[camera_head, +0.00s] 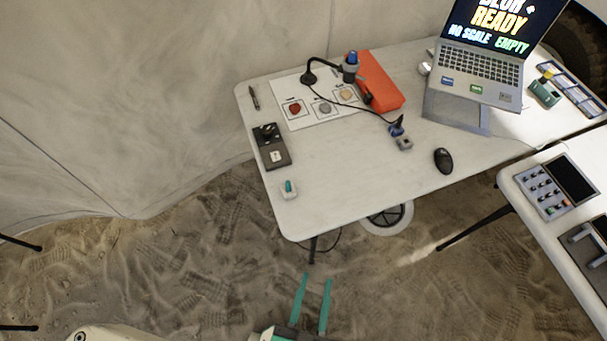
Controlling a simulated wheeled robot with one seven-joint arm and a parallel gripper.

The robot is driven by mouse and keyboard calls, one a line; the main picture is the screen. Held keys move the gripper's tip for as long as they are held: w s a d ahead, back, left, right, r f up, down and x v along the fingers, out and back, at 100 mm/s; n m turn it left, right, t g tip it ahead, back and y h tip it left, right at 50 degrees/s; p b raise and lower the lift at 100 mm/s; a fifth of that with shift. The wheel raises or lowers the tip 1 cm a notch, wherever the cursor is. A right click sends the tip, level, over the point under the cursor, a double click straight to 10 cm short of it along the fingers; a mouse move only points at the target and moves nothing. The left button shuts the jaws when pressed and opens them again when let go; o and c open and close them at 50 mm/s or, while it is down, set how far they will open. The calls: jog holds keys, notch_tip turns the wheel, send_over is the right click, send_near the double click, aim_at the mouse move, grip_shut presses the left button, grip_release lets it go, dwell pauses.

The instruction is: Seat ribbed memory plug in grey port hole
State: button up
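A small whitish block with a teal top (289,188) stands near the left front edge of the white table. A small blue piece on a grey block (403,143) lies right of the table's middle, at the end of a black cable. A dark flat box (271,147) with a black knob and a white square lies near the left edge. I cannot tell which piece is the ribbed plug or which holds the grey port; ribs and holes are too small to see. My gripper (316,278) has two teal fingers spread apart, empty, below and short of the table's front edge.
The white table (345,195) also bears a white sheet (325,118) with several samples, a dark device with a blue top (350,68), an orange case (377,82), a laptop (478,75) and a mouse (443,161). A second table with control panels (555,187) stands right. The table's front is clear.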

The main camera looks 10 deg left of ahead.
jog(key=w+a+r+m+t+y, duration=0.2)
jog(key=w+a+r, duration=0.2)
jog(key=w+a, duration=0.5)
jog(key=w+a+r+m+t+y, duration=0.15)
jog(key=w+a+r, duration=0.25)
jog(key=w+a, duration=0.55)
jog(key=w+a+r+n+g+y, duration=0.1)
jog(key=w+a+r+n+y, duration=0.1)
jog(key=w+a+r+y, duration=0.75)
jog(key=s+a+r+n+g+y, duration=0.2)
jog(key=a+r+n+g+y, duration=0.1)
jog(key=a+r+n+g, duration=0.4)
jog(key=s+a+r+n+g+y, duration=0.3)
jog(key=a+n+g, duration=0.25)
jog(key=a, duration=0.35)
jog(key=n+g+h, duration=0.3)
jog(key=g+h, duration=0.2)
jog(key=h, duration=1.4)
send_over(288, 182)
notch_tip(288, 182, down, 23)
jog(key=shift+f, duration=5.45)
